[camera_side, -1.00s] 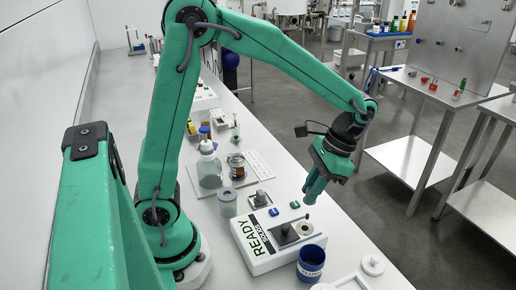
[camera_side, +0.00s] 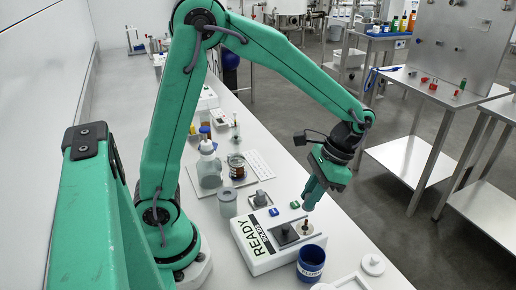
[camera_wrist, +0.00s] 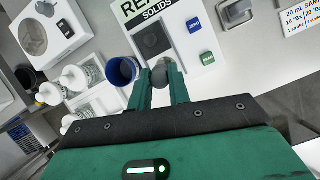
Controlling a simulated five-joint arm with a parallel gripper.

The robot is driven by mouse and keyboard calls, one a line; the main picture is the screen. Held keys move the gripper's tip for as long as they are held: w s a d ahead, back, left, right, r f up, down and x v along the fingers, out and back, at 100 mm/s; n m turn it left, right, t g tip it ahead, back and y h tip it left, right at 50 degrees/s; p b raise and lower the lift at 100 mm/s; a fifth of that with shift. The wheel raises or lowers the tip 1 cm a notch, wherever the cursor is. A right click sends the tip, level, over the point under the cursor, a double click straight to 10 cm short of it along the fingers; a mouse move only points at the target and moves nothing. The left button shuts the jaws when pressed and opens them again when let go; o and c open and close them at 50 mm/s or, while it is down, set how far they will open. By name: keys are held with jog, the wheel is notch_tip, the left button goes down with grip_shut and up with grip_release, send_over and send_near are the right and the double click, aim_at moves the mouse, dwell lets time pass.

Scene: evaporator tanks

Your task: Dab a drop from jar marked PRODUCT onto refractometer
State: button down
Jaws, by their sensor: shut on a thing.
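The white refractometer (camera_side: 262,262), lettered READY and SOLIDS, lies on the bench, with a dark square plate and a round well (camera_side: 305,231) on top. My gripper (camera_side: 310,204) is just above the well end. It is shut on a slim dabber (camera_side: 305,222), whose reddish-brown tip shows at the well. I cannot tell whether the tip touches. In the wrist view, a round grey end (camera_wrist: 160,72) shows between my fingers and hides the well. A blue jar (camera_side: 311,266) stands open beside the refractometer; its label is not legible, and no PRODUCT mark can be read.
A blue button (camera_side: 274,211) and a green button (camera_side: 294,204) sit near the refractometer's far edge. A grey-lidded jar (camera_side: 227,204), a bottle (camera_side: 208,172) and a beaker (camera_side: 236,166) stand behind it. A white frame-like holder (camera_side: 350,284) lies in front.

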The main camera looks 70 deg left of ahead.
jog(key=shift+f, duration=0.55)
jog(key=shift+f, duration=0.1)
dwell(0.8)
jog(key=shift+r, duration=1.7)
jog(key=shift+a, duration=0.1)
